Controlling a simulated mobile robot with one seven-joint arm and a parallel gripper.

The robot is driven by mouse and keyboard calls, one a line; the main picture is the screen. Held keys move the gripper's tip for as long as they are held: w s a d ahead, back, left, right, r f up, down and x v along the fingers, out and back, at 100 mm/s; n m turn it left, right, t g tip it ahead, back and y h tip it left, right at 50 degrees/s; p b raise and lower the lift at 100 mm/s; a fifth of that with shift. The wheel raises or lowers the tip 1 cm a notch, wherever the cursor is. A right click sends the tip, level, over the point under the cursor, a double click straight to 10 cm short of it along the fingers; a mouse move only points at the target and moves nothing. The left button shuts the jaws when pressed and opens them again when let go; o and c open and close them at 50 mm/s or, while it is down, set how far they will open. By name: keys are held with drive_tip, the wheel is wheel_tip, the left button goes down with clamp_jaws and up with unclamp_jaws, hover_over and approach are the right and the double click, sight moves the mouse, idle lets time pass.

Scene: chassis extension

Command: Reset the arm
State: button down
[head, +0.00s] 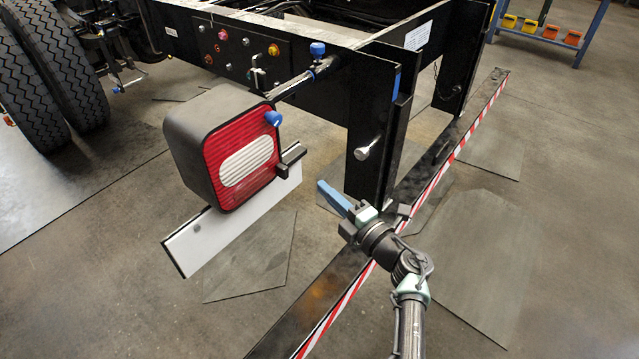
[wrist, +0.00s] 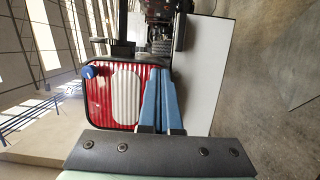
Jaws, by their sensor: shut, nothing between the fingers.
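My gripper (head: 333,197) is in the middle of the head view, its blue fingers together and empty. It points left toward the red tail light (head: 240,160) and the white plate (head: 235,222), apart from both in the head view. In the wrist view the closed blue fingers (wrist: 160,98) overlap the right edge of the tail light (wrist: 105,95), with the white plate (wrist: 208,70) to their right. My arm reaches up from the bottom of the head view, over the red-and-white striped bar.
The black chassis frame (head: 330,85) stands behind my gripper, with a blue-capped knob (head: 317,49) and a panel of coloured buttons (head: 240,50). The striped bar (head: 335,310) runs diagonally under my arm. Large tyres (head: 35,75) are at left. Floor at right is open.

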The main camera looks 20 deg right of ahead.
drive_tip(key=d+v, duration=0.1)
drive_tip(key=v, duration=0.5)
drive_tip(key=shift+p, duration=0.45)
drive_tip(key=shift+w+d, duration=0.1)
drive_tip(key=shift+w, duration=0.05)
